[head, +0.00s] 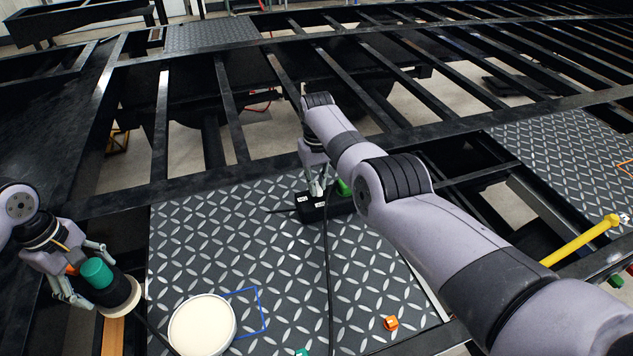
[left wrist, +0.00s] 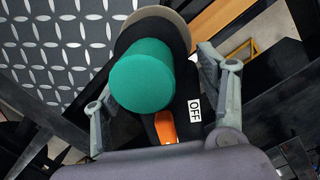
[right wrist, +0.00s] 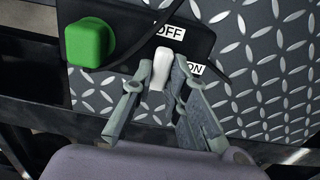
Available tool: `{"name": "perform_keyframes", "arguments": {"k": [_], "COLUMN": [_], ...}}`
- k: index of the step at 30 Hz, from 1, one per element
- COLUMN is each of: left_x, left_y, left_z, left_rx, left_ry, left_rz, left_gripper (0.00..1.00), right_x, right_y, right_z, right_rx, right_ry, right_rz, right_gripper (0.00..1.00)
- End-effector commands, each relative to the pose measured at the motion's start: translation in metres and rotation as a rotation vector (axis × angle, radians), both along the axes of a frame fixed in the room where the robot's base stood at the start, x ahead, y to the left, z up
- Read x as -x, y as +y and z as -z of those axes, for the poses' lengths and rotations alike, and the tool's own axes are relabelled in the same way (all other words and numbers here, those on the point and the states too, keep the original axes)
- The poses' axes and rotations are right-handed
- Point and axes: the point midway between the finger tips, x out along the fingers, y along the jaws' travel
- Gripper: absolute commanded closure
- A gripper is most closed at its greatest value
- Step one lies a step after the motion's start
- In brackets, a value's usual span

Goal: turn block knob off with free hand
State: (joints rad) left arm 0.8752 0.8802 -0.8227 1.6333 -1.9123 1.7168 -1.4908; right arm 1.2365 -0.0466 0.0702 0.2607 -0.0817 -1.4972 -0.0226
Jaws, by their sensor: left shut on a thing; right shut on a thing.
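The black block (head: 312,212) lies on the diamond-plate panel. In the right wrist view the block (right wrist: 135,20) carries a white knob (right wrist: 161,68), a green button-like cap (right wrist: 90,42) and OFF and ON labels. My right gripper (head: 317,190) is shut on the white knob, its fingers on either side of it. The knob lies between the labels; its setting I cannot tell. My left gripper (head: 82,270) is shut on a round power tool (left wrist: 130,37) with a green handle (left wrist: 142,75), an orange switch (left wrist: 165,127), a tan pad and an OFF label.
A pale round disc (head: 202,325) lies on the plate (head: 270,225) beside a blue square outline (head: 262,310). An orange piece (head: 391,323) lies front right. A yellow-handled tool (head: 580,241) is at far right. Black cables cross the plate. Open gaps lie between the frame beams (head: 230,105).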

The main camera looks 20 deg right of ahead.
Motion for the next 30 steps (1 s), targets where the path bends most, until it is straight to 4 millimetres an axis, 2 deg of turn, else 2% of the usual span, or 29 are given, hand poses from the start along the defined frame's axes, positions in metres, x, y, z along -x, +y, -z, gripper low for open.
{"name": "perform_keyframes", "arguments": {"k": [8,9,17,30], "left_x": [-0.0015,-0.0015,-0.0015,-0.0015], "left_y": [-0.0002,-0.0002,-0.0002,-0.0002], "left_z": [-0.0031,-0.0031,-0.0030,-0.0030], "left_rx": [0.002,0.002,0.002,0.002], "left_ry": [-0.006,-0.006,-0.006,-0.006], "left_rz": [-0.001,-0.001,-0.001,-0.001], "left_gripper": [0.69,0.69,0.69,0.69], "right_x": [-0.0010,-0.0010,-0.0005,-0.0008], "right_y": [0.0004,0.0004,0.0003,0.0003], "right_z": [-0.0019,-0.0018,-0.0010,-0.0059], "right_rx": [0.000,0.000,0.000,0.000], "right_ry": [-0.004,-0.003,-0.002,-0.002], "right_rz": [-0.003,-0.003,-0.002,-0.001], "right_gripper": [1.00,0.82,0.65,0.65]}}
